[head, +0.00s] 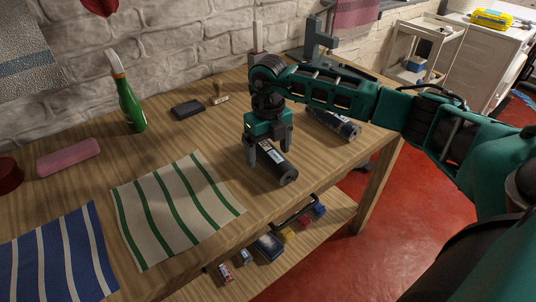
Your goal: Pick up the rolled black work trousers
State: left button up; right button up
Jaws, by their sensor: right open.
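A black roll (279,169) with a pale label, which looks like the rolled black work trousers, lies on the wooden table near its front edge. My right gripper (267,153) is over the far part of this roll, pointing down. Its jaws are open, with one finger on each side of the roll; I cannot tell whether they touch it. The gripper hides the roll's far end. My left gripper is not in view.
A second dark roll (336,124) lies to the right behind my gripper, partly covered by my arm. A lower shelf (290,262) holds small items.

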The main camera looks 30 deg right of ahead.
jog(key=shift+f, duration=0.5)
jog(key=c, duration=1.2)
jog(key=shift+r, duration=0.1)
jog(key=shift+c, duration=0.4)
jog(key=shift+r, duration=0.1)
jog(key=shift+c, duration=0.2)
